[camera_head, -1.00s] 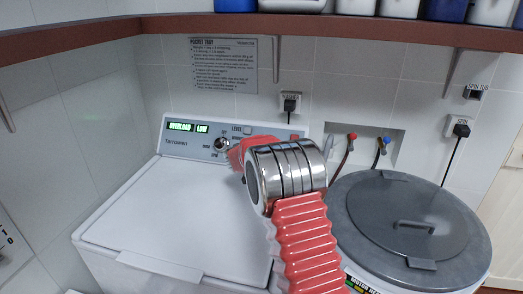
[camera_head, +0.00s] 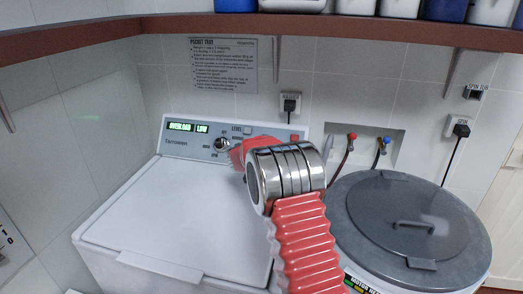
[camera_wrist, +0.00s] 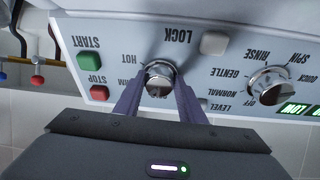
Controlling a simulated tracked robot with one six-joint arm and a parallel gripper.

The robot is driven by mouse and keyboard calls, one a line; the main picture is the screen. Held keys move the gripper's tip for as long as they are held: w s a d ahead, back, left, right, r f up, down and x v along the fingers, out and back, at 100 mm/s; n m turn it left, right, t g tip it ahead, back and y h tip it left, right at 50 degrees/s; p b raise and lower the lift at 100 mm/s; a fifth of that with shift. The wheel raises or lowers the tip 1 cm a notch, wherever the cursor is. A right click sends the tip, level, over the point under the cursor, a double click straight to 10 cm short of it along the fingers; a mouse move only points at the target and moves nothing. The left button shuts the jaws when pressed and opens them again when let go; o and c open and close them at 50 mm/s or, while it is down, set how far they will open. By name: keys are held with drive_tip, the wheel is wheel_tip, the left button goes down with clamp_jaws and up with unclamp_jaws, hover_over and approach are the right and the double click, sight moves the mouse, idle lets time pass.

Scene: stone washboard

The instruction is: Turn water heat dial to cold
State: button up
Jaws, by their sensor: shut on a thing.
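The silver water heat dial (camera_wrist: 160,74) sits on the grey control panel, with the word HOT beside it in the wrist view, where the panel appears upside down. Part of another label shows beside my left finger; the rest is hidden. My gripper (camera_wrist: 160,90) has its two dark fingers on either side of the dial and is shut on it. Which setting the dial points to cannot be told. In the head view my red and chrome arm reaches to the panel of the white washer (camera_head: 165,210) and hides the dial and fingertips.
A second dial (camera_wrist: 268,85) with cycle labels is to the right in the wrist view. A grey LOCK button (camera_wrist: 214,43) and red STOP button (camera_wrist: 99,92) are nearby. A grey-lidded tub (camera_head: 375,225) stands right of the washer. A brown shelf (camera_head: 350,32) runs overhead.

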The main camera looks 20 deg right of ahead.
drive_tip(key=shift+c, duration=0.5)
drive_tip(key=shift+n, duration=0.5)
drive_tip(key=n, duration=0.2)
drive_tip(key=shift+s+d+n+t+y, duration=0.1)
drive_tip(key=shift+n+t+y, duration=0.3)
drive_tip(key=shift+d+n+t+y, duration=0.1)
drive_tip(key=shift+n+t+y, duration=0.4)
drive_tip(key=shift+n, duration=2)
drive_tip(key=o, duration=1)
drive_tip(key=shift+o, duration=0.2)
drive_tip(key=shift+s, duration=0.1)
